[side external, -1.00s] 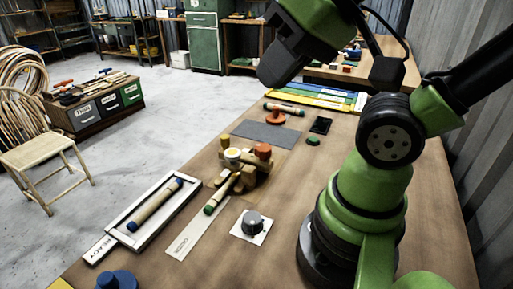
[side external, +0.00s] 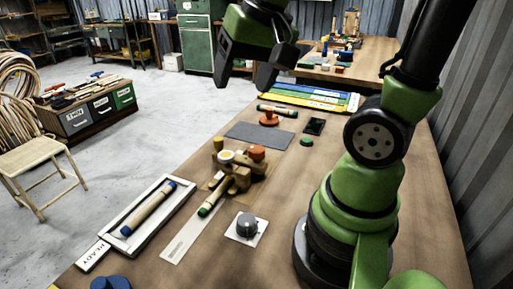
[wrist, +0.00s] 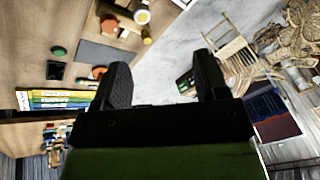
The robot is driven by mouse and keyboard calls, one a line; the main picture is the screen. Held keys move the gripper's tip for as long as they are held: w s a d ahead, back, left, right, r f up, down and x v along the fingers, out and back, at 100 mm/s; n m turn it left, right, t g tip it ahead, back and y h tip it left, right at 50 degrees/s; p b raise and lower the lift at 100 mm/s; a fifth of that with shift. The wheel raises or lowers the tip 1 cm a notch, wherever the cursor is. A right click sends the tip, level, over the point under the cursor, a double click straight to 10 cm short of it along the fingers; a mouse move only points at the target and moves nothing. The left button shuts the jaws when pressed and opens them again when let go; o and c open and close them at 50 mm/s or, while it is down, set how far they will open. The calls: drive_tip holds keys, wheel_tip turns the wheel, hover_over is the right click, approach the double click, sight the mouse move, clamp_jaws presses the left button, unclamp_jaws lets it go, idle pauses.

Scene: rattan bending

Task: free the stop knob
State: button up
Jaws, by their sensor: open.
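My gripper (side external: 244,78) is open and empty, high above the far part of the bench. Its two fingers stand apart in the wrist view (wrist: 162,64), with only floor between them. A wooden bending jig (side external: 236,176) sits mid-bench, with an orange-red knob (side external: 257,152) and a yellow-white round piece (side external: 226,156) on top. A rod with a green end (side external: 211,200) runs into it. A grey knob (side external: 247,225) stands on a white plate in front of the jig. I cannot tell which is the stop knob. My gripper touches none of them.
A white tray (side external: 119,247) holds a blue-ended rod. A dark mat (side external: 260,135), an orange piece (side external: 269,118), a black device (side external: 314,126) and a green disc (side external: 306,142) lie behind the jig. A blue knob (side external: 110,282) is at the front left.

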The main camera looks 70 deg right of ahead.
drive_tip(key=w+d+f+m+g, duration=0.2)
drive_tip(key=w+d+f+m, duration=0.1)
drive_tip(key=d+f, duration=0.2)
drive_tip(key=m+g, duration=0.2)
hover_over(256, 150)
wheel_tip(256, 150, down, 6)
drive_tip(key=shift+s+d+f, duration=0.1)
drive_tip(key=shift+f, duration=0.7)
wheel_tip(256, 150, down, 9)
drive_tip(key=shift+r, duration=0.1)
drive_tip(key=shift+c, duration=0.2)
drive_tip(key=c, duration=0.9)
